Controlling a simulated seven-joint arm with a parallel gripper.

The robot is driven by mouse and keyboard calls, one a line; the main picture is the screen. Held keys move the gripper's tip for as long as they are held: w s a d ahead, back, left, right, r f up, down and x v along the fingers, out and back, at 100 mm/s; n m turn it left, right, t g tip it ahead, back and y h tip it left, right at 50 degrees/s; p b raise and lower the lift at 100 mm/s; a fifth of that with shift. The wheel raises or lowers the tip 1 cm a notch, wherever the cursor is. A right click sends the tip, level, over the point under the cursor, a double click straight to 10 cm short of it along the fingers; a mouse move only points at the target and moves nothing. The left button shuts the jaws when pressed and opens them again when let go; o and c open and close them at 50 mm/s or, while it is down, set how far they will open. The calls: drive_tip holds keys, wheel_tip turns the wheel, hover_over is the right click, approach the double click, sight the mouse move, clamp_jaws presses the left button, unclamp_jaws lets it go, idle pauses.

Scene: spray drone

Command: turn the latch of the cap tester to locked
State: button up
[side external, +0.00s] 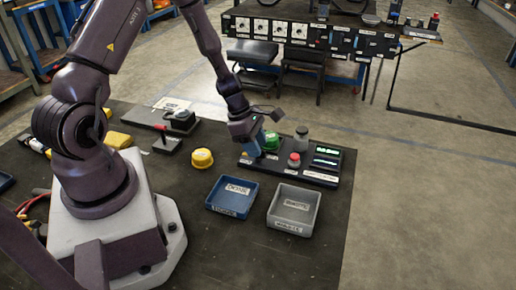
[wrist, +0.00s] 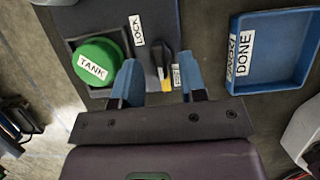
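The cap tester is a dark panel (side external: 318,172) right of my gripper in the side view; its left part fills the upper middle of the wrist view. A green cap (wrist: 98,62) labelled TANK sits in its square recess. The latch (wrist: 162,68) is a small black lever with a yellow end, pointing down in the wrist view. A LOCK label (wrist: 137,30) is to its upper left; another small label (wrist: 176,75), hard to read, is at its right. My gripper (wrist: 159,76) is open, its blue fingers either side of the latch with gaps visible. In the side view my gripper (side external: 254,148) hides the latch.
A blue DONE tray (wrist: 277,48) is right of the tester in the wrist view. In the side view, a grey tray (side external: 292,212) stands in front of the tester. A yellow cap (side external: 202,158) lies left of my gripper.

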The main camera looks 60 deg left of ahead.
drive_tip(key=shift+x, duration=0.8)
drive_tip(key=shift+c, duration=0.4)
clamp_jaws()
